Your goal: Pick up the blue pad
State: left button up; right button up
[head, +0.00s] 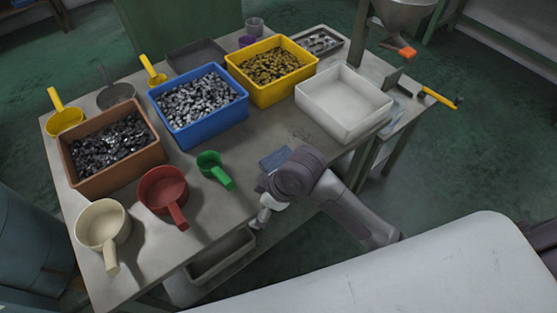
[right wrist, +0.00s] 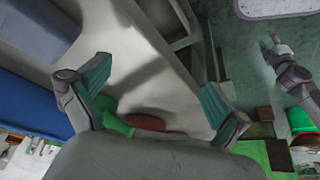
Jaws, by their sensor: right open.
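The blue pad (head: 275,159) is a small flat blue-grey piece lying on the table, just beyond my right wrist in the head view. My wrist stands close in front of it and may cover part of it. My right gripper (head: 262,214) is over the table's near edge. In the right wrist view its teal-tipped fingers (right wrist: 156,92) are spread apart, with nothing between them. My left gripper (right wrist: 273,43) shows small at the upper right there, over the floor; its opening is unclear.
A blue bin (head: 163,103), a yellow bin (head: 292,89), a brown bin (head: 87,189) and a white tray (head: 331,125) stand on the table. Green (head: 221,176), red (head: 175,214) and cream (head: 110,262) scoops lie left of my arm. Bare table surrounds the pad.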

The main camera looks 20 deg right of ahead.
aim_at(280, 159)
jog(key=w+r+n, duration=0.1)
jog(key=w+n, duration=0.1)
jog(key=w+r+n+g, duration=0.1)
jog(key=w+r+n, duration=0.1)
jog(key=w+r+n+h, duration=0.1)
jog(key=w+r+n, duration=0.1)
jog(key=shift+w+d, duration=0.15)
jog(key=shift+d, duration=0.1)
jog(key=w+d+r+n+g+h, duration=0.2)
jog(key=w+d+r+n+h, duration=0.15)
jog(key=w+d+r, duration=0.35)
jog(key=shift+n, duration=0.35)
jog(key=f, duration=0.4)
jog(key=s+f, duration=0.1)
jog(key=f, duration=0.7)
jog(key=shift+s+d+f, duration=0.15)
jog(key=shift+d+f, duration=0.2)
jog(key=shift+c, duration=0.3)
jog(key=c, duration=1.1)
jog(key=shift+r, duration=0.1)
jog(key=shift+c, duration=0.2)
